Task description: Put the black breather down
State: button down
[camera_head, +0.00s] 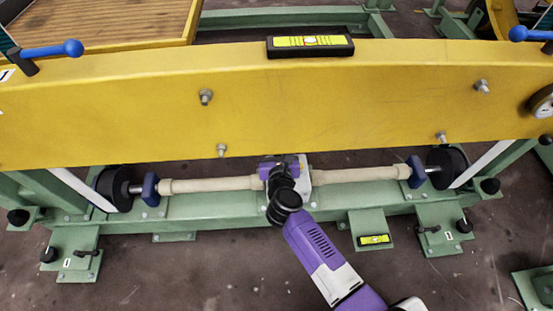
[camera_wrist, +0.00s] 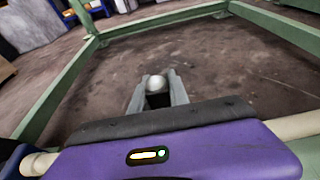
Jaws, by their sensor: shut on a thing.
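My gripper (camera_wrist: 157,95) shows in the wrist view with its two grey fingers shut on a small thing. The thing, seemingly the black breather (camera_wrist: 157,101), has a dark body between the fingers and a pale rounded top (camera_wrist: 155,83). Its lower part is hidden. The gripper points down toward open brown floor, beyond the purple wrist housing. In the head view my purple and black arm reaches to the middle of the long beige roller (camera_head: 215,184); the fingers and the held thing are hidden there.
A yellow beam (camera_head: 330,95) spans the view behind the roller, with a spirit level (camera_head: 310,46) on top. A green frame (camera_head: 225,215) lies below the roller, with black knobs (camera_head: 18,217) at its feet. A second level (camera_head: 375,240) sits lower right.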

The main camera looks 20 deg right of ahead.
jog(key=shift+f+b, duration=1.35)
jog(key=shift+f, duration=0.75)
jog(key=shift+f, duration=0.1)
jog(key=shift+f, duration=0.15)
jog(key=c, duration=1.3)
grip_release()
jog(key=shift+o, duration=0.2)
